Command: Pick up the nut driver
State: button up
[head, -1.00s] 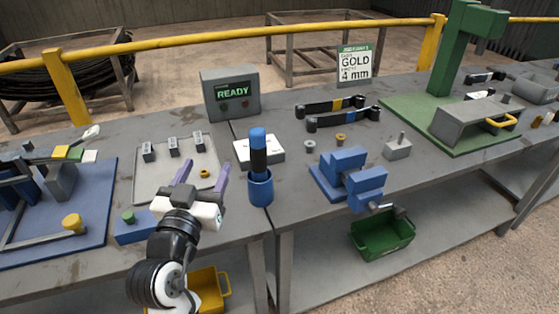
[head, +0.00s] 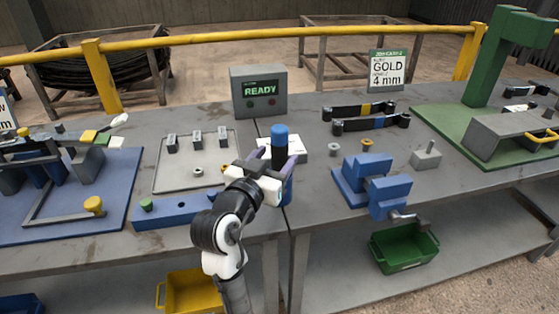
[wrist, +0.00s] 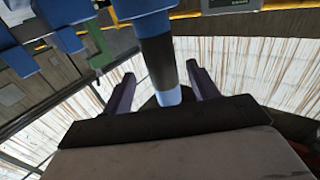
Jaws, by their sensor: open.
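The nut driver stands upright in a blue cup holder (head: 287,190) on the bench, its blue end (head: 280,133) and black grip (head: 279,154) showing above. My gripper (head: 279,162) is at the tool, with one purple finger on each side of it. In the wrist view, the black grip (wrist: 159,62) and blue end (wrist: 169,97) lie between the two spread fingers (wrist: 163,84). A gap shows on both sides, so the jaws are open and not closed on it. My gripper partly hides the cup in the head view.
A grey tray (head: 160,180) with small blocks is at left. A long blue block (head: 175,213) lies before it. A white box (head: 298,142) sits close behind the tool. A blue vise-like fixture (head: 370,185) stands at right. A READY box (head: 259,92) is behind.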

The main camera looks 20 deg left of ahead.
jog(key=w+p, duration=0.1)
jog(key=w, duration=0.1)
jog(key=w+r+p, duration=0.1)
jog(key=w, duration=0.1)
jog(key=shift+w, duration=0.1)
jog(key=shift+w+f, duration=0.15)
jog(key=shift+w, duration=0.4)
jog(key=c, duration=1.1)
jog(key=shift+d, duration=0.1)
jog(key=shift+c, duration=0.8)
